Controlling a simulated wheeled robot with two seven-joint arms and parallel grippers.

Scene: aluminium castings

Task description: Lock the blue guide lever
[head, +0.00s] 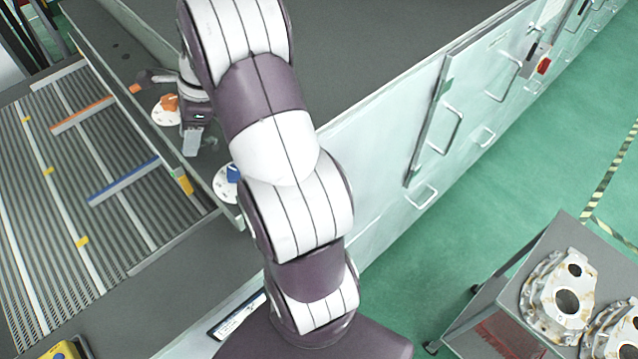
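The blue guide lever (233,173) sits on a white round dial plate (222,188) on the edge of the conveyor frame; my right arm partly covers its right side. My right gripper (193,146) hangs above the frame edge, between the blue lever and the orange lever (169,103). It is up and left of the blue lever and looks apart from it. Its fingers are small and partly hidden, so I cannot tell if they are open. The blue guide bar (124,181) lies across the rollers. My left gripper is out of view.
An orange guide bar (83,116) lies farther up the roller conveyor (60,200). A pale cabinet (390,160) with handles runs along the right of my arm. A cart (560,235) at lower right holds metal castings (545,300). Green floor lies between.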

